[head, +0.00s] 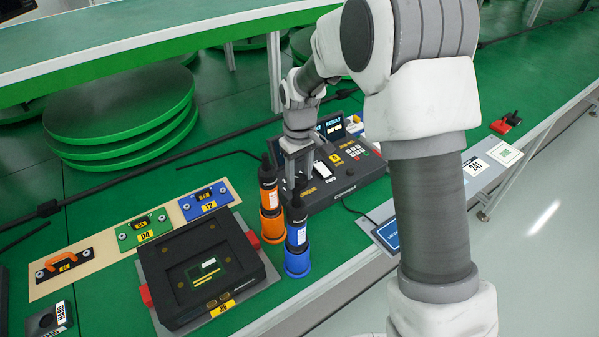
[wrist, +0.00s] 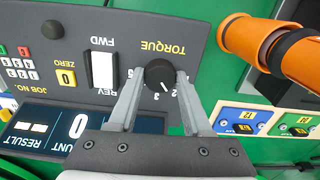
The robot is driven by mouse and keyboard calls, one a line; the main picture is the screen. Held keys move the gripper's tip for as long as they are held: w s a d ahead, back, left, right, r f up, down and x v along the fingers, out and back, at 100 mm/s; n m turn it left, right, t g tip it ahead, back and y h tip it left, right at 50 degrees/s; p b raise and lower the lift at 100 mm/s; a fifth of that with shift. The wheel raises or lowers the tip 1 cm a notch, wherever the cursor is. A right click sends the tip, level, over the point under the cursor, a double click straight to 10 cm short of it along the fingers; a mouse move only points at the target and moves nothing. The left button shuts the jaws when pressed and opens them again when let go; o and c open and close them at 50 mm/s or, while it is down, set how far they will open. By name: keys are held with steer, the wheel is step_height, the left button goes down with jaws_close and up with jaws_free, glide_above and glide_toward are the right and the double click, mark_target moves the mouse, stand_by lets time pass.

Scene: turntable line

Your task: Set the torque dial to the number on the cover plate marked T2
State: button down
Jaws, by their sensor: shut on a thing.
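The torque dial (wrist: 160,74) is a round black knob with a white pointer line on the grey control console (head: 345,183). My gripper (wrist: 161,76) has its fingers on either side of the dial, shut on it. The pointer is toward the 2 and 3 marks in the wrist view; exactly which is hard to tell. In the head view my gripper (head: 296,172) is over the console's left part and the dial is hidden. The blue cover plate (head: 190,210) bears a yellow T2 label and a dark number window, too small to read. It also shows in the wrist view (wrist: 229,116).
An orange screwdriver (head: 272,228) and a blue one (head: 297,262) stand in holders just left of the console. A green plate (head: 126,241) and a black plate with an orange handle (head: 76,271) lie beside the blue plate. A black fixture (head: 160,265) is in front.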

mark_target(300, 178)
steer(key=shift+n, duration=0.3)
steer(key=shift+c, duration=1.7)
jaws_free()
step_height(300, 178, up, 18)
steer(key=p, duration=0.3)
steer(key=shift+f, duration=0.25)
